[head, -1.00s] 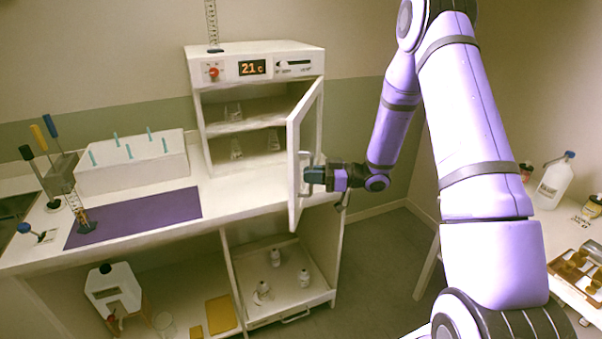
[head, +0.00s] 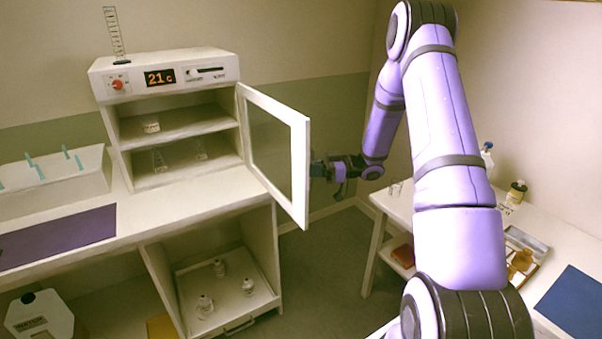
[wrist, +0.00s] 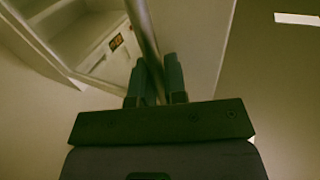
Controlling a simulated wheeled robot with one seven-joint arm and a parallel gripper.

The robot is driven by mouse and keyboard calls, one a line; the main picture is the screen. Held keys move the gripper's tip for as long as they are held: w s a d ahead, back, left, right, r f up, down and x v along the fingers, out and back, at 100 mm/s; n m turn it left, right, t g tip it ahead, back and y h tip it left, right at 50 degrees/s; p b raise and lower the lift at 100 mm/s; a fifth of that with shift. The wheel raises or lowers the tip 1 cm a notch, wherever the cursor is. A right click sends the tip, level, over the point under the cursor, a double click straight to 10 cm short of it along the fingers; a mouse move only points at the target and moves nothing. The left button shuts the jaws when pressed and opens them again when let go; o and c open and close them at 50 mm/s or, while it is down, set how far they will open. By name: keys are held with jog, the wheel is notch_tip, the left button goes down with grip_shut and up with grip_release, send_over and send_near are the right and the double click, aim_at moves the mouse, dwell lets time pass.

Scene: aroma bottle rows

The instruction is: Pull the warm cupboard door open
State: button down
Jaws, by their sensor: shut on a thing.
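The warm cupboard (head: 170,70) is a white cabinet on the left bench with a display reading 21 C. Its door (head: 303,165), a white frame with a dark glass pane, stands wide open, hinged on the cupboard's right side. My gripper (head: 322,170) is at the outer face of the door near its free edge. In the wrist view my gripper's two dark fingers (wrist: 157,82) close around a grey bar, the door handle (wrist: 146,40). The open cupboard (wrist: 80,35) also shows there. In the head view the door hides the handle.
Glass flasks (head: 160,160) stand on the cupboard shelves. A pull-out tray (head: 238,312) with small bottles is below the bench. A white side table (head: 400,210) with bottles stands at the right. Open floor lies between bench and table.

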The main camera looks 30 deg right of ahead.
jog(key=shift+d, duration=0.4)
jog(key=c, duration=1.2)
grip_release()
jog(key=v, duration=1)
jog(key=shift+s+d, duration=0.2)
jog(key=shift+d, duration=0.15)
